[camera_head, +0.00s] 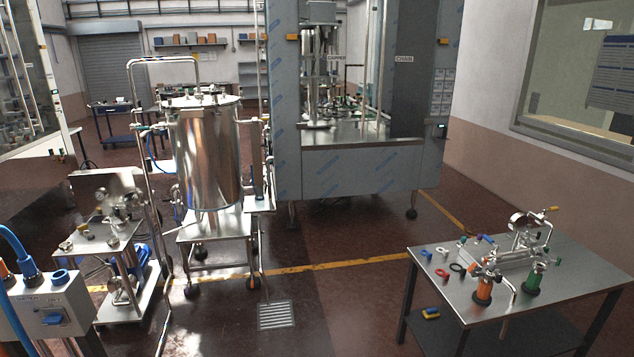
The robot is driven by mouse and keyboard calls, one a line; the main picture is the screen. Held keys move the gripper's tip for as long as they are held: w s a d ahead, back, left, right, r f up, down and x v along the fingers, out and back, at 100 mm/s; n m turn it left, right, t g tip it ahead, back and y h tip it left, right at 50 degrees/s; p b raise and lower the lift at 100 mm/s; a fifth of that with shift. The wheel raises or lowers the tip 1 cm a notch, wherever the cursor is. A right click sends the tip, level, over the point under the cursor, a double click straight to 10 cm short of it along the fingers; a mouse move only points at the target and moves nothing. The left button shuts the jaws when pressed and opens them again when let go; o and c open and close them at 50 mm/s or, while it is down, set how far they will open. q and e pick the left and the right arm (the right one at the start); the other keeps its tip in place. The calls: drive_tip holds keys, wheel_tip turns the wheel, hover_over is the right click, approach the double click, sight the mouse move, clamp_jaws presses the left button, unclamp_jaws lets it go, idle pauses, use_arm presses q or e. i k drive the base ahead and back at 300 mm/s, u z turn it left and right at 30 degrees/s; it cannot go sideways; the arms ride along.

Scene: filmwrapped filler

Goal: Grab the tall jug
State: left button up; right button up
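I cannot make out a tall jug in the head view. The nearest upright vessel-like things are a small orange cylinder (482,292) and a small green cylinder (532,281) on the steel table (590,279) at the lower right. Both stand among metal fittings, and I cannot tell what they are. A large shiny steel tank (207,155) stands on a wheeled frame left of the middle. Neither of my grippers is in view.
A wrapped filling machine (350,172) stands behind. A pump cart (110,242) and a control box (50,308) with blue hoses are at left. Small coloured rings and a pressure gauge (518,221) are on the table. Floor around the drain (275,315) is clear.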

sight(255, 219)
drive_tip(key=i, duration=6.1)
drive_tip(key=z, duration=1.4)
drive_tip(key=i, duration=0.2)
drive_tip(key=u, duration=2.9)
